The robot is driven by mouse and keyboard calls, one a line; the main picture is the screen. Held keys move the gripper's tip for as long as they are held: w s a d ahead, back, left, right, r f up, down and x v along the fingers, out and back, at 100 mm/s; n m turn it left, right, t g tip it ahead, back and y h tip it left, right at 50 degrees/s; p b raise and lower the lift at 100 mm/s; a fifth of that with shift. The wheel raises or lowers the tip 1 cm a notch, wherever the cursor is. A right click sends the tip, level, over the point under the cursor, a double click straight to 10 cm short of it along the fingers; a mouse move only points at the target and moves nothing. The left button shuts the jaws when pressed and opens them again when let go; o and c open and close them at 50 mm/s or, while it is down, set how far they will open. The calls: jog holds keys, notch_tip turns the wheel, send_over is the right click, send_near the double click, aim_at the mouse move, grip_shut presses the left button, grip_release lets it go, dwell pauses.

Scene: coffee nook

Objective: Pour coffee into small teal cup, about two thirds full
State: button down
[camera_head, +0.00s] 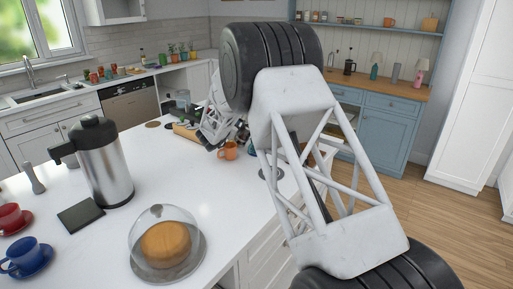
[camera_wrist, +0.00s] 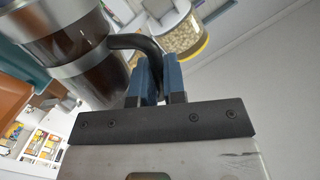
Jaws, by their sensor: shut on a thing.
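My gripper (camera_wrist: 160,80) is shut on the black curved handle of a glass coffee pot (camera_wrist: 87,52) in the wrist view. The pot has metal bands and dark coffee behind its glass; its full outline is cut off. A teal surface (camera_wrist: 22,62) and an orange surface (camera_wrist: 14,95) show left of the pot; I cannot tell whether the teal one is the small teal cup. In the head view my arm hides most of the gripper and the held pot. An orange mug (camera_head: 229,151) stands just below the gripper area. Any coffee stream or cup filling is not visible.
On the white counter (camera_head: 185,190) stand a steel thermal jug (camera_head: 108,170), a cake under a glass dome (camera_head: 166,216), a red cup (camera_head: 11,217) and a blue cup (camera_head: 27,255). A jar with pale contents (camera_wrist: 182,35) shows in the wrist view. The middle of the counter is clear.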

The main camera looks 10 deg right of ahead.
jog(key=shift+w+a, duration=0.25)
jog(key=shift+a, duration=0.25)
dwell(0.5)
jog(key=shift+s+d+r, duration=0.1)
jog(key=shift+d, duration=0.1)
jog(key=shift+d+m, duration=0.15)
jog(key=shift+m, duration=0.15)
dwell(0.3)
jog(key=shift+s+d+r, duration=0.15)
jog(key=shift+w+a, duration=0.25)
jog(key=shift+a, duration=0.2)
dwell(0.5)
